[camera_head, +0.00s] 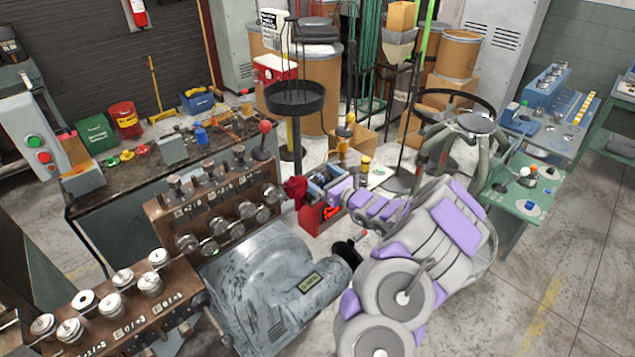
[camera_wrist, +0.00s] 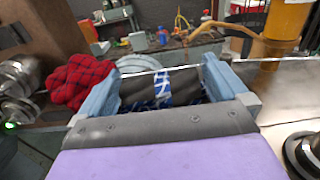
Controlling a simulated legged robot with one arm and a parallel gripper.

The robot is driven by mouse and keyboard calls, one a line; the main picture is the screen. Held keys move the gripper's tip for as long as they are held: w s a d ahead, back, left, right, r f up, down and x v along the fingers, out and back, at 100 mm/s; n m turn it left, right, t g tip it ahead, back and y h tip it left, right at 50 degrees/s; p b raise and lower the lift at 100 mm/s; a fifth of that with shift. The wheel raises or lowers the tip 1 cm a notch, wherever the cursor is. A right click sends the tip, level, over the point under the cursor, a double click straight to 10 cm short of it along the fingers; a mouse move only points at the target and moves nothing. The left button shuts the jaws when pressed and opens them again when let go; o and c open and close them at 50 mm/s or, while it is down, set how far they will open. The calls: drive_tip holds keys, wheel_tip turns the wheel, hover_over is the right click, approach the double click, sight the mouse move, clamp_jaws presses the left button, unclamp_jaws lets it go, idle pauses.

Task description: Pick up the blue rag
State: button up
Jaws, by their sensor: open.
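My gripper (camera_wrist: 160,80) is open, with its two blue-grey fingers spread wide apart. It also shows in the head view (camera_head: 326,184), at the end of my purple-and-grey arm. In the wrist view, a dark cloth-like thing with blue-and-white markings, likely the blue rag (camera_wrist: 180,86), lies between the fingers. My gripper's own front edge hides its lower part. I cannot tell whether the fingers touch it. In the head view I cannot make the blue rag out clearly.
A crumpled red checked rag (camera_wrist: 80,80) is just left of the left finger and also shows in the head view (camera_head: 295,190). A machine with metal knobs (camera_head: 215,205) stands to the left. A yellow post (camera_wrist: 283,35) rises at the right. A cluttered workbench (camera_head: 95,190) is behind.

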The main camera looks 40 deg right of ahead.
drive_tip(key=shift+w+a, duration=0.1)
drive_tip(key=shift+w, duration=0.45)
drive_tip(key=shift+c, duration=0.5)
drive_tip(key=c, duration=0.7)
drive_tip(key=shift+r, duration=0.1)
